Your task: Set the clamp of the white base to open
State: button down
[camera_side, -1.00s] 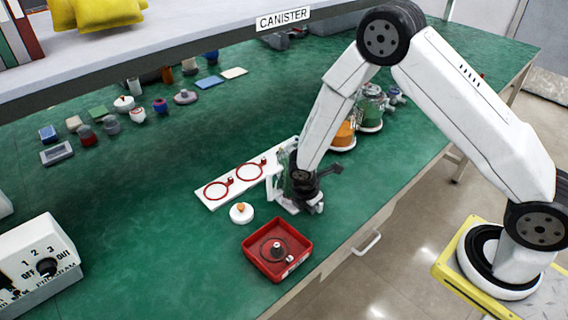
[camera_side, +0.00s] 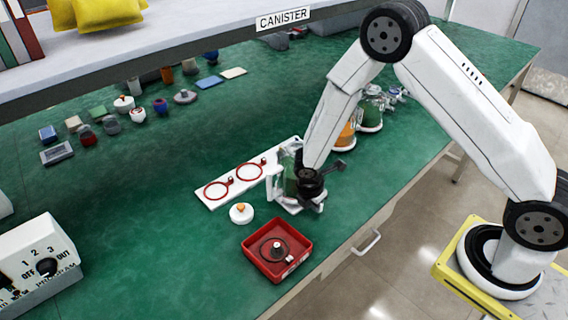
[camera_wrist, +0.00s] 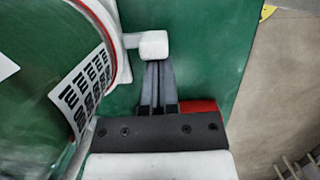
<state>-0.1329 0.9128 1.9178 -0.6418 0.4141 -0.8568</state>
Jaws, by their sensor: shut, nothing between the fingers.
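The white base (camera_side: 273,186) stands on the green table under my wrist in the side view, with a clear, greenish canister (camera_side: 290,184) in it. In the wrist view the canister's black-and-white label (camera_wrist: 82,91) is at the left, with a curved white and red rim beside it. My gripper (camera_wrist: 157,68) is shut and empty. Its fingertips are at a small white block (camera_wrist: 153,44), which looks like the clamp's handle; I cannot tell if they touch it. My arm hides part of the base in the side view, and the clamp's state cannot be made out.
A red tray (camera_side: 249,264) holding a dark round part stands near the table's front edge. A white lid (camera_side: 241,213) lies beside it. A white plate (camera_side: 214,202) with red rings lies to the left. More canisters (camera_side: 370,112) stand behind my wrist.

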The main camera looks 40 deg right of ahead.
jog(key=shift+s+d+n, duration=0.1)
jog(key=shift+d+n, duration=0.15)
jog(key=shift+n, duration=0.05)
jog(key=d+n+t, duration=0.1)
jog(key=d+n, duration=0.2)
jog(key=shift+d+n, duration=0.1)
jog(key=shift+n, duration=0.2)
jog(key=d+n, duration=0.2)
jog(key=n, duration=0.1)
jog(key=shift+w+d+t+y, duration=0.3)
jog(key=shift+d+t, duration=0.1)
jog(key=shift+w+d+n, duration=0.3)
jog(key=shift+d+n, duration=0.25)
jog(key=shift+n, duration=0.25)
jog(key=shift+w+d, duration=0.65)
jog(key=shift+d, duration=0.2)
jog(key=shift+s+a, duration=0.15)
jog(key=shift+s+a, duration=0.5)
jog(key=shift+s, duration=0.3)
jog(key=shift+s+a, duration=0.45)
jog(key=shift+s, duration=0.3)
jog(key=v, duration=1)
jog(key=shift+s+d, duration=0.15)
jog(key=shift+d, duration=0.15)
